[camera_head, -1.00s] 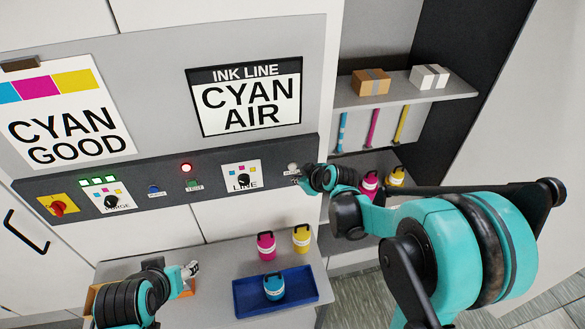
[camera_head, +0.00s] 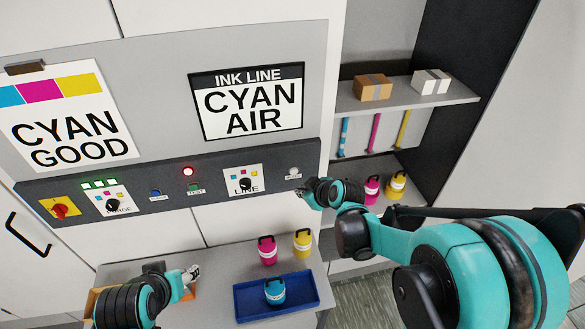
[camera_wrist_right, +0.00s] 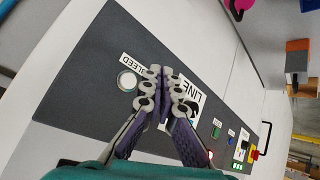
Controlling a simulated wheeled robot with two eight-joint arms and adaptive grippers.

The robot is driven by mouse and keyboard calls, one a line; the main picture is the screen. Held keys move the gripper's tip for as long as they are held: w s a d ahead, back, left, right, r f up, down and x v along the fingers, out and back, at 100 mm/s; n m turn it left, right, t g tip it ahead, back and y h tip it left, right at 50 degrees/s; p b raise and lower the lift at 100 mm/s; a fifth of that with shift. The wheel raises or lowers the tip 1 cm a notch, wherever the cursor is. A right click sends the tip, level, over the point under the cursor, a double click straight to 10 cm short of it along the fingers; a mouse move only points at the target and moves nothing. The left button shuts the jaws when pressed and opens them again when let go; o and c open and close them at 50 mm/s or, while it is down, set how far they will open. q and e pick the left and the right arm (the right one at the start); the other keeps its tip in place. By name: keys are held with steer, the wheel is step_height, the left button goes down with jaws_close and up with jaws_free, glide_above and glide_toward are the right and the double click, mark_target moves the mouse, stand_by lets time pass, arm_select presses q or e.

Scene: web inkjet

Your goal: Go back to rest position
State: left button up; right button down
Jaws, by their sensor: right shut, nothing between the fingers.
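My right gripper (camera_head: 301,192) is shut and empty. In the head view it hangs just below the right end of the dark control panel (camera_head: 225,199). In the right wrist view its fingers (camera_wrist_right: 163,85) are together in front of the panel, between the white bleed button (camera_wrist_right: 128,80) and the line label (camera_wrist_right: 190,95), apart from the button. My left gripper (camera_head: 193,273) is low at the left, over the lower table near an orange tray; its fingers are too small to tell open or shut.
The lower table holds a blue tray (camera_head: 308,302) with a cyan bottle (camera_head: 275,291); magenta (camera_head: 267,251) and yellow (camera_head: 302,243) bottles stand behind it. Shelves at the right hold two boxes (camera_head: 373,88) and more bottles (camera_head: 396,186). A red lamp (camera_head: 188,171) is lit.

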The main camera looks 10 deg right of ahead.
steer(key=s+f+m+g+h+b, duration=0.1)
steer(key=s+f+m+b, duration=0.2)
steer(key=s+f+b, duration=0.5)
steer(key=s+d+f+m+g+h+b, duration=0.1)
steer(key=s+f+m+b, duration=0.3)
steer(key=s+f+b, duration=0.5)
steer(key=s+h+b, duration=0.1)
steer(key=s+b, duration=0.4)
steer(key=shift+d+m, duration=0.25)
steer(key=shift+m, duration=0.05)
steer(key=shift+r, duration=0.1)
stand_by(1.0)
